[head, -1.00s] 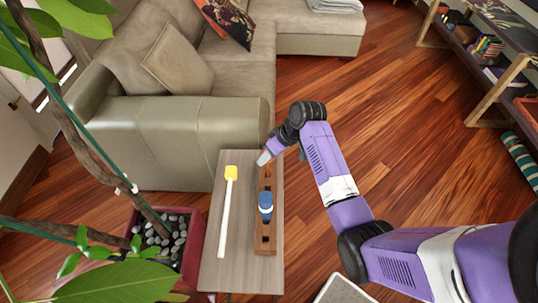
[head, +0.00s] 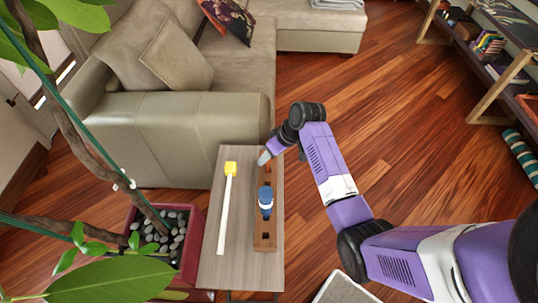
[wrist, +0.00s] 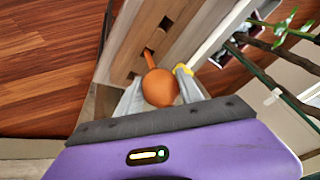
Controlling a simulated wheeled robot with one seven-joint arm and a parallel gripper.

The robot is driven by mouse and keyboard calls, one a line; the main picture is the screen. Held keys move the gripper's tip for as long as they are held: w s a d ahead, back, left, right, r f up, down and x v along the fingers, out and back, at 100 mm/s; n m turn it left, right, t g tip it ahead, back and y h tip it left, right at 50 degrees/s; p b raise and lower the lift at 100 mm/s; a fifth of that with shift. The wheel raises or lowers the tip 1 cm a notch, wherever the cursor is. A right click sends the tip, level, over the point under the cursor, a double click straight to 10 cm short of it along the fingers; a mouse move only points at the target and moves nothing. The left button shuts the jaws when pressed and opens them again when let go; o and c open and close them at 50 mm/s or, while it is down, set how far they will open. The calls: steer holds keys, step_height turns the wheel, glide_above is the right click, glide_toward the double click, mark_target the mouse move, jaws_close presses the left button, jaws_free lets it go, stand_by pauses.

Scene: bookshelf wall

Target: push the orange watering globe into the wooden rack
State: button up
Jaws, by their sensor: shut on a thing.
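The orange watering globe (wrist: 160,88) shows in the wrist view as a round ball with a thin orange stem. The stem points at a dark slot near the end of the wooden rack (wrist: 153,32); I cannot tell how deep it sits. My gripper (wrist: 160,95) has its pale fingers on both sides of the ball, shut on it. In the head view, my gripper (head: 264,157) is over the far end of the rack (head: 265,241), hiding most of the globe.
The rack lies on a narrow side table (head: 236,272). A long white stick with a yellow head (head: 228,205) lies to its left. The sofa (head: 185,130) is beyond the table, and a potted plant (head: 190,258) stands at left. Open floor lies to the right.

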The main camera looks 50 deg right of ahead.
steer(key=shift+f, duration=0.35)
steer(key=o, duration=1.5)
steer(key=shift+o, duration=0.3)
steer(key=o, duration=0.3)
steer(key=shift+r, duration=0.15)
